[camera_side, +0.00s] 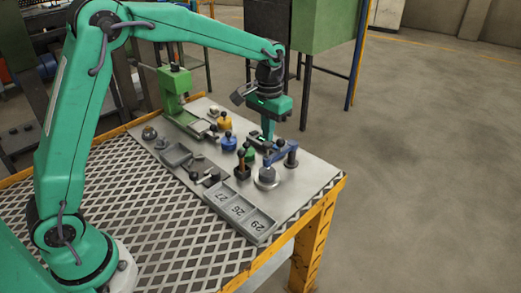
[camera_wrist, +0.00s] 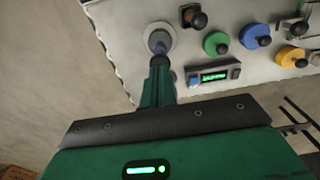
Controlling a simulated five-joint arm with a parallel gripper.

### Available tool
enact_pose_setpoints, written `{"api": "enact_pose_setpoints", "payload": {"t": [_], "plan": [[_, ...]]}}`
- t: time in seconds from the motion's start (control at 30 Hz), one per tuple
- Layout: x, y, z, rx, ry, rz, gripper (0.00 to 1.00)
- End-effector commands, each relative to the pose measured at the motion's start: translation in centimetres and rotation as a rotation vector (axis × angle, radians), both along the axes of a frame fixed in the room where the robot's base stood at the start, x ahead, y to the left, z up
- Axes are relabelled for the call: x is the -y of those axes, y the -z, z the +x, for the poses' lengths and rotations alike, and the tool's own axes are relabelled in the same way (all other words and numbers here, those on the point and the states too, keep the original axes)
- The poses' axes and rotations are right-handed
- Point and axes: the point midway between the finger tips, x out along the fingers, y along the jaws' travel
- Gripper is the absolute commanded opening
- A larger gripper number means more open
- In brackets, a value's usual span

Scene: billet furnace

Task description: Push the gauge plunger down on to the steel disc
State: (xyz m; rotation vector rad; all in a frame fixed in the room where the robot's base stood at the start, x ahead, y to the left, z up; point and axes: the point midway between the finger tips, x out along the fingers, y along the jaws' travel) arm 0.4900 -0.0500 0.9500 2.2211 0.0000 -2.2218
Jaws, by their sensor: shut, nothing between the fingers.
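The gauge stand (camera_side: 291,157) has a dark post and a blue arm (camera_side: 281,152) reaching left over the pale steel disc (camera_side: 267,184). The plunger (camera_side: 267,172) stands upright over the disc in the side view. In the wrist view the disc (camera_wrist: 147,38) is a pale ring around the blue-grey gauge head (camera_wrist: 158,40). My gripper (camera_side: 267,137) is shut and empty, pointing down just behind and above the gauge arm. In the wrist view its fingertips (camera_wrist: 159,62) overlap the near side of the gauge head. Whether they touch, and the gap between plunger and disc, I cannot tell.
A green knob (camera_wrist: 216,43), blue knob (camera_wrist: 255,36) and yellow knob (camera_wrist: 291,56) stand nearby. A display box (camera_wrist: 214,77) and black block (camera_side: 242,172) are close. A numbered tray (camera_side: 262,228) lies in front. A green press (camera_side: 174,85) stands at the plate's back left.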

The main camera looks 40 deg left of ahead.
Motion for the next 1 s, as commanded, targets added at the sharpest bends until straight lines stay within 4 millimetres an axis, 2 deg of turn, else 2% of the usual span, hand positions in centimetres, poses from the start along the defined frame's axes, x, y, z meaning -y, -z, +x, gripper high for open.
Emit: {"api": "enact_pose_setpoints", "payload": {"t": [0.6,1.0], "plan": [[0.0,-4.5,0.0,0.000,0.000,0.000,0.00],[0.0,-4.9,0.0,0.001,0.000,0.000,0.00]]}}
